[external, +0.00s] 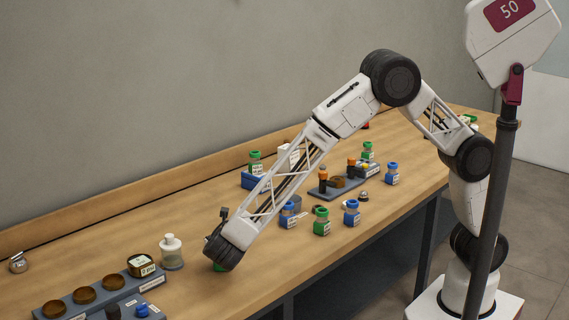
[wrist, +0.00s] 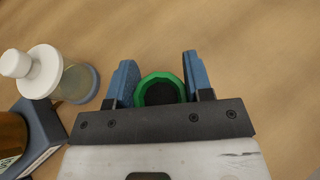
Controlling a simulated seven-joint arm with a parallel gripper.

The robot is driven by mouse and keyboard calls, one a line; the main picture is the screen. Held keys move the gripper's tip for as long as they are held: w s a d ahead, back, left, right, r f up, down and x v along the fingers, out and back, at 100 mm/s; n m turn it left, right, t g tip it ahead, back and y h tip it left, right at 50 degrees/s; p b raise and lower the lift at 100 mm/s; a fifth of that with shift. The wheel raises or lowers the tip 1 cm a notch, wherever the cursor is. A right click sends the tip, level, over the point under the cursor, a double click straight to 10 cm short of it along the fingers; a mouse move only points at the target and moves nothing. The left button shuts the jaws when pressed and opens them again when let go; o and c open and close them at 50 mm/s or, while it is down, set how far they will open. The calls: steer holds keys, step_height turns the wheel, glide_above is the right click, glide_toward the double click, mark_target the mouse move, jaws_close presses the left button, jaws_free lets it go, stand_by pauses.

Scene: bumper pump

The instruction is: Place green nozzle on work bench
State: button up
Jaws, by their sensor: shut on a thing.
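The green nozzle (wrist: 160,90) is a green ring with a dark centre. In the wrist view it sits between the two blue fingers of my gripper (wrist: 161,82), which is shut on it. In the external view my gripper is low over the front part of the work bench (external: 190,280), and only a sliver of green (external: 219,267) shows below my wrist. The rest is hidden by my arm. I cannot tell whether the nozzle touches the bench.
A white-capped pump bottle (external: 171,252) stands just left of my gripper and also shows in the wrist view (wrist: 75,82). A grey tray with brown jars (external: 52,309) lies further left. Several blue- and green-capped bottles (external: 321,222) stand to the right. Bare bench lies around my gripper.

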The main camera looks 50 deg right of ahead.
steer(key=shift+f, duration=0.15)
steer(key=o, duration=1.1)
steer(key=shift+c, duration=0.2)
steer(key=shift+s+a+r, duration=0.1)
steer(key=shift+s+r, duration=0.05)
steer(key=shift+r, duration=0.05)
steer(key=v, duration=1.1)
steer(key=shift+s+a, duration=0.2)
steer(key=shift+s, duration=0.05)
steer(key=shift+r, duration=0.15)
